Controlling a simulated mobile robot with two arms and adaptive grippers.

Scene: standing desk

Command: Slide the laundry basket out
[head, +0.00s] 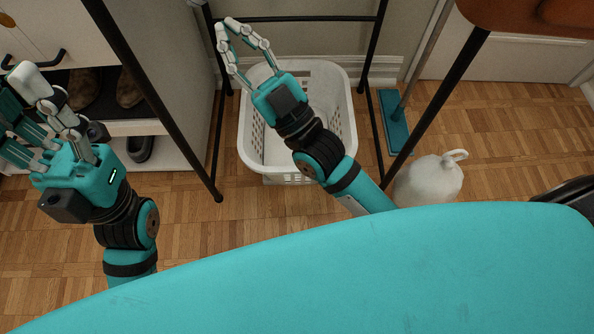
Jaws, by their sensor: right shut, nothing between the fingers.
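The white laundry basket (347,112) has slotted sides and stands upright on the wood floor, between the black desk legs. It looks empty, though my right arm hides part of its inside and its near right rim. My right gripper (227,26) reaches over the basket, its two fingers curved together at the tips with nothing between them. In the picture its fingertips lie past the basket's far left rim; I cannot tell whether it touches the basket. My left gripper (50,98) is at the left, away from the basket, and its fingers overlap too much to read.
Black legs (160,110) flank the basket, with a crossbar (300,18) behind. A cabinet with shoes (140,148) stands left. A teal mop head (394,122) and a white rounded object (428,180) are right. Floor in front of the basket looks clear.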

